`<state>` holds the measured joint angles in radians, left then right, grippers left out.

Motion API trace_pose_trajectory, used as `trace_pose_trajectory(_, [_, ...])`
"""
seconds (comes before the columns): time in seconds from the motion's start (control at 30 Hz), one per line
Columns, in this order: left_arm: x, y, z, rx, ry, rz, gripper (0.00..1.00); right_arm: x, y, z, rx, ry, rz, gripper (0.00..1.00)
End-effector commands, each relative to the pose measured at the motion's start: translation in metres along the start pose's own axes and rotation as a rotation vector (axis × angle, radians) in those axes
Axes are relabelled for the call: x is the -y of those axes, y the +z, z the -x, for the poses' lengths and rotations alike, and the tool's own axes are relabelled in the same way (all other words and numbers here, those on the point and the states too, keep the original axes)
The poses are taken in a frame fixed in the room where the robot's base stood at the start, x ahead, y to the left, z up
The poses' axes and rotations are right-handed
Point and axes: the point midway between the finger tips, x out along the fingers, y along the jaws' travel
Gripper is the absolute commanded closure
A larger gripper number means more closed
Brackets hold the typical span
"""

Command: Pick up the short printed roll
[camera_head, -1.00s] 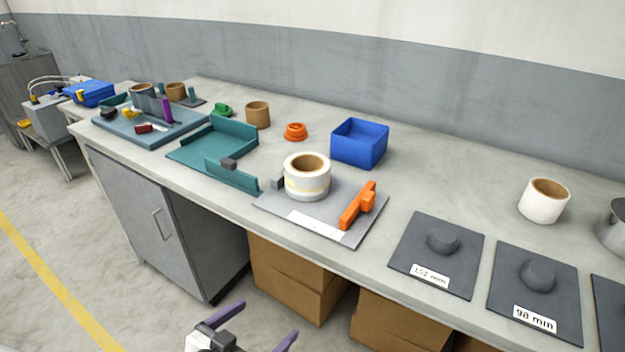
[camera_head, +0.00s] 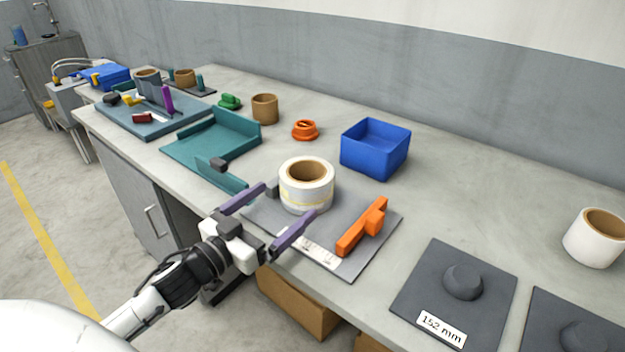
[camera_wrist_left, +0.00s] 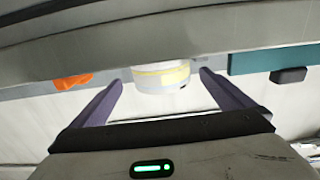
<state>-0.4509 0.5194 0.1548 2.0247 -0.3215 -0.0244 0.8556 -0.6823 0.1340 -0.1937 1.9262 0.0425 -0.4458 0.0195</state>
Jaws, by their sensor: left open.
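The short printed roll (camera_head: 306,192) is white with a yellowish printed band and a brown core. It stands upright on a grey plate (camera_head: 348,262). It also shows in the left wrist view (camera_wrist_left: 160,77), centred between the fingers. My left gripper (camera_head: 287,200) is open and empty, its two purple fingers on the near side of the roll, pointing at it. In the head view the fingertips lie close to the roll; whether they touch it I cannot tell. My right gripper is not in view.
An orange upright piece (camera_head: 362,228) stands on the plate right of the roll, and a dark block (camera_head: 273,187) is at its left. A teal tray (camera_head: 190,153) lies left, a blue bin (camera_head: 375,150) behind. A plain white roll (camera_head: 592,245) stands far right.

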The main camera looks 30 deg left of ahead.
Motion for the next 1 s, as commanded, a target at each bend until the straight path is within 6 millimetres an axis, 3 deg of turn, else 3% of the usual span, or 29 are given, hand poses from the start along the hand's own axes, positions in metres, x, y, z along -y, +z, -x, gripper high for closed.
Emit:
trace_pose_trajectory(0.17, [0.000, -0.001, -0.022, -0.001, 0.000, -0.002, 0.00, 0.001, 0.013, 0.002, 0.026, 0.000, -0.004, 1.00])
trace_pose_trajectory(0.37, [0.001, -0.002, -0.036, 0.000, -0.001, -0.001, 0.00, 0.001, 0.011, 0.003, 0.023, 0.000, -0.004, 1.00])
trace_pose_trajectory(0.63, [0.002, -0.003, -0.072, -0.001, -0.001, -0.001, 0.00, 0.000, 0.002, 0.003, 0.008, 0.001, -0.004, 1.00])
trace_pose_trajectory(0.97, [0.001, -0.002, -0.077, 0.002, 0.000, -0.001, 0.00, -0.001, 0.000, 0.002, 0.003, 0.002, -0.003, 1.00])
trace_pose_trajectory(1.0, [0.001, -0.002, -0.077, 0.002, 0.000, -0.001, 0.07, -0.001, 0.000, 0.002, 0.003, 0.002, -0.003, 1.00])
